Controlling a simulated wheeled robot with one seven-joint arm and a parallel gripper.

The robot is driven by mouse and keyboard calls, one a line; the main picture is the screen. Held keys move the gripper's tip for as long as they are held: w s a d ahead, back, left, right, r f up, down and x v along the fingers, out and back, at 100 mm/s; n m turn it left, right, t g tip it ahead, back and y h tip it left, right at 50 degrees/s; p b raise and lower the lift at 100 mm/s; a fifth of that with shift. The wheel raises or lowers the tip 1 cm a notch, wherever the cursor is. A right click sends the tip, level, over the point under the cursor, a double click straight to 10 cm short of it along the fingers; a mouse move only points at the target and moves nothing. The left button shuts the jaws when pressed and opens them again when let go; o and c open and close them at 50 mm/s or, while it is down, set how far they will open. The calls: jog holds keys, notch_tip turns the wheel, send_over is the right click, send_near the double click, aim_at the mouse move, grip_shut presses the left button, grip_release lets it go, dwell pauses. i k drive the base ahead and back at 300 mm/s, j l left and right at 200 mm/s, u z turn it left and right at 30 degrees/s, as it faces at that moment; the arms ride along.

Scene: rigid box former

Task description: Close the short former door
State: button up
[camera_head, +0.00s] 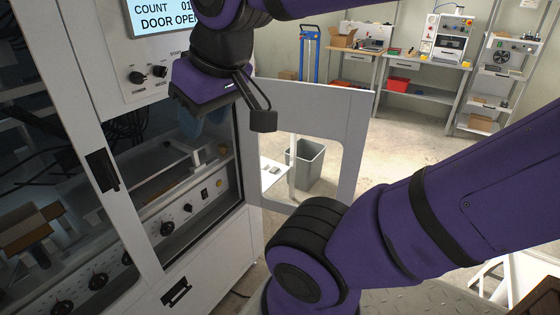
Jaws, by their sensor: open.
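The short former door (355,140) is a white framed panel with a window opening. It stands swung out from the right side of the white box former (75,60), with its far edge away from the machine. The display (165,15) on the former reads "DOOR OPEN". My gripper (228,112) is open and empty. It hangs in front of the former's opening, near the door's hinge side, and its black finger pad overlaps the door in the picture. I cannot tell whether it touches the door. My purple arm hides the lower right of the door.
Inside the former, knobs and a control strip (188,207) show behind the opening. A grey bin (306,165) stands on the floor beyond the door. Workbenches (415,80) and a shelf rack (505,70) line the back wall. Open floor lies between them and the door.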

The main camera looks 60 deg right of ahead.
aim_at(341, 114)
jog(key=l+u, duration=0.35)
jog(key=l, duration=0.15)
jog(key=l+u, duration=0.35)
jog(key=l, duration=0.15)
jog(key=l+u, duration=0.35)
jog(key=l, duration=0.15)
jog(key=k+u, duration=0.15)
jog(key=u, duration=0.5)
jog(key=j+u, duration=0.15)
jog(key=u, duration=0.2)
jog(key=j+u, duration=0.15)
jog(key=u, duration=0.2)
jog(key=j+u, duration=0.2)
jog(key=u, duration=0.15)
jog(key=k+j+u, duration=0.1)
jog(key=u, duration=0.3)
jog(key=k, duration=1.1)
jog(key=k+l, duration=0.15)
jog(key=k, duration=0.9)
jog(key=k+l+z, duration=0.35)
jog(key=z, duration=0.15)
jog(key=l+z, duration=0.7)
jog(key=l, duration=0.15)
